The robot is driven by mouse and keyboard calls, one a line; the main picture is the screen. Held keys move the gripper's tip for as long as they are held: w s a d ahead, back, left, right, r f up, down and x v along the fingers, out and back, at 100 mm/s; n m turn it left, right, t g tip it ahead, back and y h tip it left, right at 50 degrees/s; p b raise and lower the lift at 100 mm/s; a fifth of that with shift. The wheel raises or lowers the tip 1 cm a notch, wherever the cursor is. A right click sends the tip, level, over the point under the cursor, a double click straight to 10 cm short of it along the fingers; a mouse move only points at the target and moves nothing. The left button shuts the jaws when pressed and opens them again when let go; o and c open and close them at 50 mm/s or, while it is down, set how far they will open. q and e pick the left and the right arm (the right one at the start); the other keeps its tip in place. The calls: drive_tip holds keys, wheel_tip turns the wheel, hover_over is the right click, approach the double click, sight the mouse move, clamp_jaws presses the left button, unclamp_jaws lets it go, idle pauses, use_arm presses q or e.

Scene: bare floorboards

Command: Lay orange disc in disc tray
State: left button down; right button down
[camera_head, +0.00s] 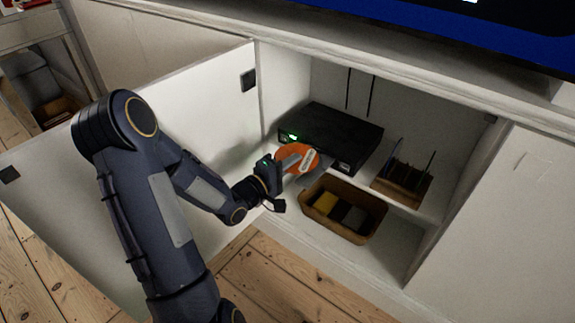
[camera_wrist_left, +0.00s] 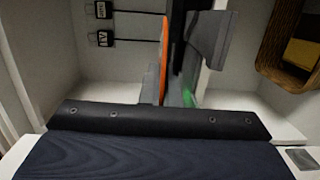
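My left gripper (camera_head: 287,163) is shut on the orange disc (camera_head: 298,158) and holds it by its near side, in front of the black player box (camera_head: 340,130) in the open cabinet. In the left wrist view the orange disc (camera_wrist_left: 164,58) is edge-on, a thin strip between the fingers (camera_wrist_left: 162,92). A grey slab, apparently the disc tray (camera_head: 318,173), shows beside and below the disc in the head view. The disc and gripper partly hide it, and I cannot tell whether they touch it. A green light glows on the player's front. My right gripper is out of view.
A wicker basket (camera_head: 312,212) with several cases sits below the player. A wooden rack (camera_head: 400,184) stands on the shelf to the right. The open white cabinet door (camera_head: 200,110) is behind my left arm. Cables (camera_wrist_left: 130,40) hang at the cabinet's back.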

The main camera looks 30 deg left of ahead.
use_arm(q)
drive_tip(key=shift+w+d+f+b, duration=0.1)
drive_tip(key=shift+w+f+b, duration=0.55)
drive_tip(key=shift+f, duration=0.25)
drive_tip(key=shift+w+d+f+b, duration=0.1)
drive_tip(key=shift+w+f+b, duration=0.55)
drive_tip(key=shift+f, duration=0.2)
